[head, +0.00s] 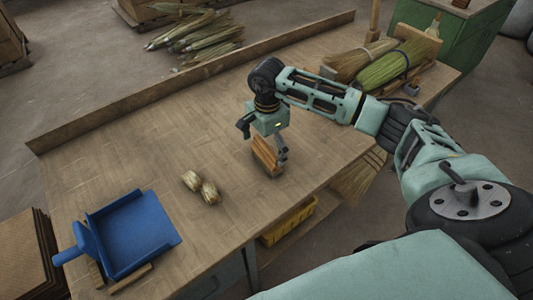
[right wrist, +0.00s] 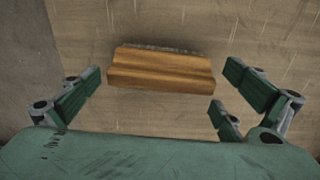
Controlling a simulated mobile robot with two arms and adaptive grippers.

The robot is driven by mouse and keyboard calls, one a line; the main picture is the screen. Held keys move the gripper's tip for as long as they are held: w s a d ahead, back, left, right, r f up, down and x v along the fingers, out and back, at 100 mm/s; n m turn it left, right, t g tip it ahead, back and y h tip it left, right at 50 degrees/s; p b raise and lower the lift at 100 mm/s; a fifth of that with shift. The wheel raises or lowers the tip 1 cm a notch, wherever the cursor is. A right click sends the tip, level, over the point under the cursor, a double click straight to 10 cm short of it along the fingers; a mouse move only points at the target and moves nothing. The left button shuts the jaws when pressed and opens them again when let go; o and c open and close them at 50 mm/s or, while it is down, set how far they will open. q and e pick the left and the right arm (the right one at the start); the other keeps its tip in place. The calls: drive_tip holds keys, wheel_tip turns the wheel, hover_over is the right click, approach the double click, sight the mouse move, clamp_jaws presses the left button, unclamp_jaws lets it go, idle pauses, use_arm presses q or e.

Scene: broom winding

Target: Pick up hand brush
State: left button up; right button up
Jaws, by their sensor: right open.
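The hand brush (head: 266,157) has a wooden back and sits on the workbench, partly behind my right gripper in the head view. In the right wrist view the brush (right wrist: 161,70) lies with its long side across the picture, a thin grey bristle edge showing along its far side. My right gripper (head: 264,146) is open above the brush, with fingers on the left and right of the wrist view (right wrist: 158,92). The brush lies between and slightly beyond the fingers, and no contact shows. My left gripper is not in view.
The wooden workbench (head: 130,170) has a raised back edge. Broom heads (head: 393,65) lie at the far right. A yellow bin (head: 288,221) sits below the bench edge.

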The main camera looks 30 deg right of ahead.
sight(267, 153)
wheel_tip(267, 153, down, 3)
drive_tip(key=shift+w+r, duration=0.15)
drive_tip(key=shift+r, duration=0.05)
drive_tip(key=shift+f, duration=0.35)
drive_tip(key=shift+c, duration=0.3)
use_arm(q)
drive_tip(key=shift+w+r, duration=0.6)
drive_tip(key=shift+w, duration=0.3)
use_arm(e)
drive_tip(key=c, duration=0.9)
